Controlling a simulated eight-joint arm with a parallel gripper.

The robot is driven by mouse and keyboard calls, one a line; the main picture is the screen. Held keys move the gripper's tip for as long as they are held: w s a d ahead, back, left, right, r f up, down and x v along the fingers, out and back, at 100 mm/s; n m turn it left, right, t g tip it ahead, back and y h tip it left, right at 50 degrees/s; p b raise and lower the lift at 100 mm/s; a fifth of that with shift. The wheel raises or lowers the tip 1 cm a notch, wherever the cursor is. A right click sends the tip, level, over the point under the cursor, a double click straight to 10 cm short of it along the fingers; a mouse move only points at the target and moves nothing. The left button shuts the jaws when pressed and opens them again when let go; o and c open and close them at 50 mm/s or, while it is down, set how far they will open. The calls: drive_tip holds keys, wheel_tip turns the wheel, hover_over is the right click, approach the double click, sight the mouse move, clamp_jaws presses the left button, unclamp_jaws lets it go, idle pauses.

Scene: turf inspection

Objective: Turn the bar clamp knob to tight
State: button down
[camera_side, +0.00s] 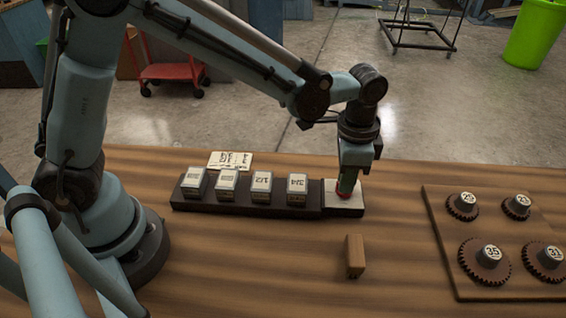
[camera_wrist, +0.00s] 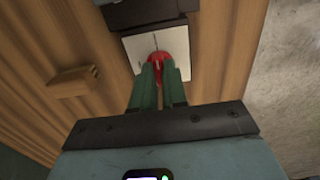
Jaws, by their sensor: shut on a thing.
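The red knob (camera_wrist: 157,56) sits on a pale square plate (camera_wrist: 134,46) with dark marks around it. In the side view the plate (camera_side: 350,211) is at the right end of a dark bar, and the knob is mostly hidden by my fingers. My gripper (camera_side: 346,187) points down over the plate. In the wrist view its green fingers (camera_wrist: 158,74) are shut on the red knob, one on each side. The fingers hide part of the knob and the near part of the plate, so I cannot tell the knob's setting.
Several labelled blocks (camera_side: 262,182) stand on the dark bar (camera_side: 235,206) to the left. A small wooden block (camera_side: 355,257) stands in front of the plate. A board with gears (camera_side: 468,287) lies at the right. A paper sheet (camera_side: 230,160) lies behind the blocks.

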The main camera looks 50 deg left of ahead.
drive_tip(key=c, duration=1.2)
unclamp_jaws()
drive_tip(key=shift+o, duration=0.2)
wheel_tip(320, 180, up, 12)
drive_tip(key=s+a+f+n+t, duration=0.1)
drive_tip(key=s+a+n+t, duration=0.2)
drive_tip(key=a, duration=0.5)
drive_tip(key=s+a+f+n+t, duration=0.1)
drive_tip(key=s+a+n+t, duration=0.3)
drive_tip(key=a, duration=0.5)
drive_tip(key=s+n, duration=0.2)
drive_tip(key=s, duration=0.1)
drive_tip(key=shift+f, duration=0.25)
